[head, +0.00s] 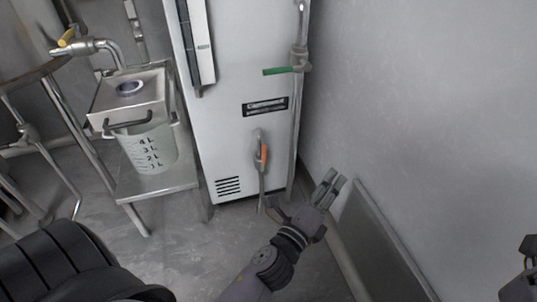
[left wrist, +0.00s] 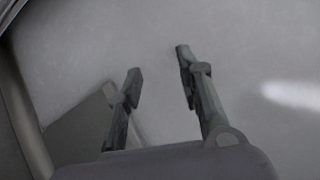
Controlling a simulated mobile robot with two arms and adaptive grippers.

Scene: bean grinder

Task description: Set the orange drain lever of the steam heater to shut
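The steam heater (head: 222,120) is a tall white cabinet in the upper middle of the head view. Its orange drain lever (head: 264,154) sits on a small pipe low on the front face and points roughly straight down, along the pipe. My left gripper (head: 331,182) is to the right of the lever and a little lower in the picture, apart from it. In the left wrist view its two fingers (left wrist: 158,62) are spread with nothing between them, facing a grey wall. A dark part at the right edge of the head view may belong to my right arm; no right fingers show clearly.
A green lever (head: 281,71) sits on the vertical pipe at the heater's right. A grey panel (head: 378,245) leans along the right wall. Floor before the heater is clear.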

